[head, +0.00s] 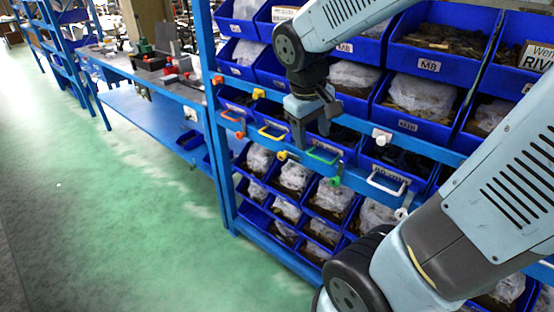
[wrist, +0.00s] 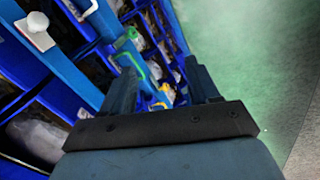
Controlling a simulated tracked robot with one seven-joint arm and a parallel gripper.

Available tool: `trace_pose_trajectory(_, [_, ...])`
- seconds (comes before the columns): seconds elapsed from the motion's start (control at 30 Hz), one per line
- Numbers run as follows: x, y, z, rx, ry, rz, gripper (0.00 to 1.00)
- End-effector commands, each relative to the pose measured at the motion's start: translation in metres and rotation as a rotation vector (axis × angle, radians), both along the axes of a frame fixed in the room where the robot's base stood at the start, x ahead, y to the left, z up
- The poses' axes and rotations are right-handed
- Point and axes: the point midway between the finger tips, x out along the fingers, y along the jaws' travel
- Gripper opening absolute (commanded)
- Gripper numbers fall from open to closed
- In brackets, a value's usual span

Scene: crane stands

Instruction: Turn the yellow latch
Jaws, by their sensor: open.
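Yellow parts show on the blue shelf front: a small yellow knob (head: 258,93) on the upper rail, a yellow loop handle (head: 271,133) below it, and another yellow knob (head: 283,155) lower down. I cannot tell for sure which is the latch. My gripper (head: 312,135) hangs in front of the shelf, to the right of these yellow parts and above the green handle. In the wrist view, my gripper (wrist: 160,80) is open with nothing between its fingers. A yellow handle (wrist: 160,99) shows beyond the gap, partly hidden by the gripper.
Beside the yellow parts are an orange handle (head: 231,116), a green handle (head: 323,155), a white handle (head: 387,184) and a white knob (head: 381,137). Blue bins (head: 428,85) fill the rack behind. A workbench (head: 150,73) stands further left. The green floor (head: 110,190) is clear.

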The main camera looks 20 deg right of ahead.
Motion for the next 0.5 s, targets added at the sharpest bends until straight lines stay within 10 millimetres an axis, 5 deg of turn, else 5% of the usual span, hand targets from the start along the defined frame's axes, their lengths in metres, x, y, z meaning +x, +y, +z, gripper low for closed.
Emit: trace_pose_trajectory(0.5, [0.046,0.014,-0.073,-0.324,0.262,0.246,0.6])
